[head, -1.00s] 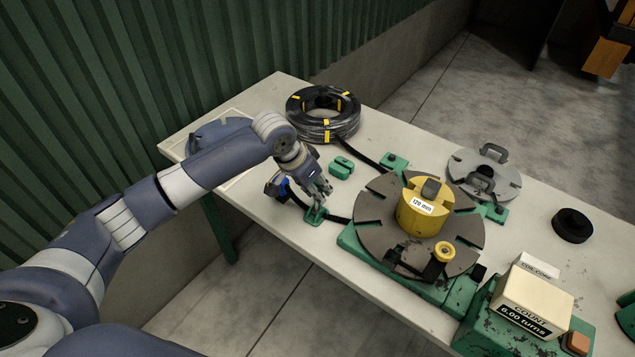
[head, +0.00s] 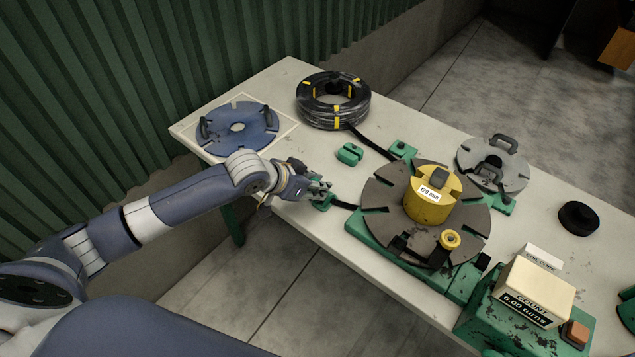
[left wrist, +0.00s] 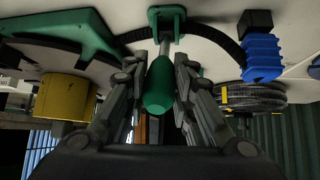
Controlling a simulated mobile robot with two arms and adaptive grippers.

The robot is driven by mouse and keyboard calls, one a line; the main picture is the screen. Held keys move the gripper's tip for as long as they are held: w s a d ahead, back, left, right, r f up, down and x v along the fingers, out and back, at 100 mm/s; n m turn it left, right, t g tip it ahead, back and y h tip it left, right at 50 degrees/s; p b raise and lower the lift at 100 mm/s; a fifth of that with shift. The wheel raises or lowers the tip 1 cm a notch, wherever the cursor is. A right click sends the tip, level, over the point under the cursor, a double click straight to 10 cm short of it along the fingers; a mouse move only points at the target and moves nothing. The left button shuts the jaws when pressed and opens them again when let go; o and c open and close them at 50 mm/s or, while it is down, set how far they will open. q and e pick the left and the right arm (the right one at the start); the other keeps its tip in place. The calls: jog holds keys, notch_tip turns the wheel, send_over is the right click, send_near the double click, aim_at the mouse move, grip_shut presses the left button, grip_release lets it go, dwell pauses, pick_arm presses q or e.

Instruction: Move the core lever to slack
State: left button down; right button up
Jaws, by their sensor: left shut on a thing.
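The yellow core (head: 427,207), labelled 120 mm, stands on the dark slotted turntable (head: 375,195). My left gripper (head: 322,190) is low at the table's front edge, left of the turntable, by a small green bracket (head: 322,204). In the left wrist view my left gripper (left wrist: 160,75) is shut on a green bulb-shaped handle (left wrist: 159,88). The handle is on a short metal rod below the green bracket (left wrist: 167,18). My right gripper is not in view.
A black hose coil (head: 333,115) lies at the back, its hose running toward the turntable. A blue slotted disc (head: 215,122) lies at left and a grey handled disc (head: 515,172) at back right. The counter box (head: 537,290) reads 6.00 turns.

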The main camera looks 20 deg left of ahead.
pick_arm(q)
jog(key=shift+s+f, duration=0.25)
jog(key=shift+f, duration=0.1)
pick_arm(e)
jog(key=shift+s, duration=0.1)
pick_arm(q)
jog(key=c, duration=1.3)
grip_release()
jog(key=shift+a, duration=0.1)
jog(key=shift+s+r, duration=0.1)
jog(key=shift+r, duration=0.1)
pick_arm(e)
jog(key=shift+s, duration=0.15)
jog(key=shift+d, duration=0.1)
pick_arm(q)
jog(key=shift+r, duration=0.1)
jog(key=v, duration=1.2)
